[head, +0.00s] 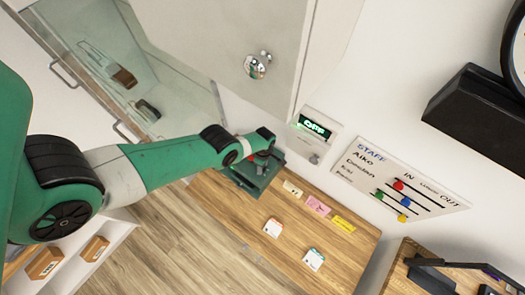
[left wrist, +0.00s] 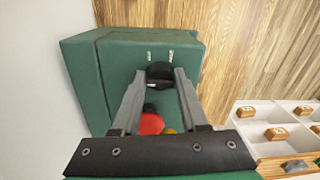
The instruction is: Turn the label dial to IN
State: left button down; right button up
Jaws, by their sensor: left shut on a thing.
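A green box-like device (head: 243,183) sits on the wooden counter under my left gripper (head: 264,158). In the left wrist view the green device (left wrist: 100,85) fills the middle. A round black dial (left wrist: 160,71) is on it, with two small pale marks beside it, too small to read. My left gripper (left wrist: 162,80) is shut on the dial, one finger on each side. The dial's setting cannot be read. My right gripper is not in view.
A staff board (head: 405,180) with IN, Lunch and OUT columns and colored markers is on the wall. A small lit green display (head: 314,126) is above the device.

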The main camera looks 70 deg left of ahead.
pick_arm(q)
jog(key=shift+c, duration=2.3)
grip_release()
jog(key=shift+a, duration=0.1)
